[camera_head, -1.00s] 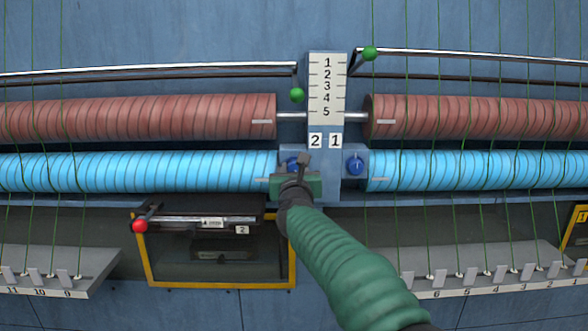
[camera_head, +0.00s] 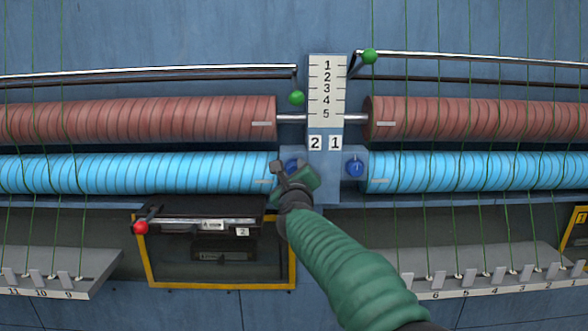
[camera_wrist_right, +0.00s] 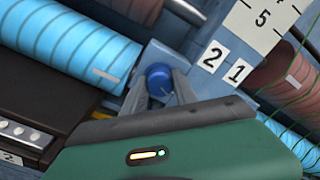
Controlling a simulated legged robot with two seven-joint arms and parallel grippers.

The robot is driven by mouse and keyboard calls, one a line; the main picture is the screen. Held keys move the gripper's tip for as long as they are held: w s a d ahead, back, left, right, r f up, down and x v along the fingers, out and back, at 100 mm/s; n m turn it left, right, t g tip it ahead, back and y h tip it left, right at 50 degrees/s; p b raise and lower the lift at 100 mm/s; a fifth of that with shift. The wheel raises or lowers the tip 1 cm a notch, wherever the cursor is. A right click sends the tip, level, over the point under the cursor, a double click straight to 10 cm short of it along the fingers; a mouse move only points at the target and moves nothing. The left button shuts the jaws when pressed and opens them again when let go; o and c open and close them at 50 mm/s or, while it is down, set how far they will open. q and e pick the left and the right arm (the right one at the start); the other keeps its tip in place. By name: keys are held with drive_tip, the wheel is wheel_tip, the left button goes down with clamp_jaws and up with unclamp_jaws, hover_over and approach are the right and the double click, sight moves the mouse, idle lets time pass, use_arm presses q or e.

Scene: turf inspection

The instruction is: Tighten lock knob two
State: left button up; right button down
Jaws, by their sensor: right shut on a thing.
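Lock knob two is a blue knob (camera_head: 292,165) under the "2" label (camera_head: 315,142). My right gripper (camera_head: 288,170) covers most of it in the head view. In the right wrist view the blue knob (camera_wrist_right: 159,78) sits between the fingers of my right gripper (camera_wrist_right: 165,88), which are shut on it. The gripper body is tilted in the head view. A second blue knob (camera_head: 355,167) is under the "1" label (camera_head: 335,142), clear of the gripper. My left gripper is not in view.
Blue rollers (camera_head: 140,172) and red-brown rollers (camera_head: 140,118) run on both sides of the scale plate (camera_head: 327,90). A yellow-framed box (camera_head: 148,262) with a red ball handle (camera_head: 140,228) is below left. Green threads hang over the rollers at left and right.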

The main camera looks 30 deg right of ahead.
drive_tip(key=n+p, duration=0.1)
drive_tip(key=n, duration=0.4)
drive_tip(key=shift+r+n, duration=0.15)
drive_tip(key=shift+n, duration=0.15)
drive_tip(key=n+p, duration=0.2)
drive_tip(key=n, duration=0.3)
drive_tip(key=n+p, duration=0.2)
drive_tip(key=n, duration=0.4)
drive_tip(key=shift+n+p, duration=0.4)
drive_tip(key=n, duration=0.1)
drive_tip(key=n+p, duration=0.1)
drive_tip(key=n, duration=0.1)
drive_tip(key=shift+f+n, duration=0.2)
drive_tip(key=shift+n, duration=0.1)
drive_tip(key=shift+f+n+p, duration=0.1)
drive_tip(key=shift+n+p, duration=0.3)
drive_tip(key=shift+n, duration=0.2)
drive_tip(key=shift+f, duration=0.1)
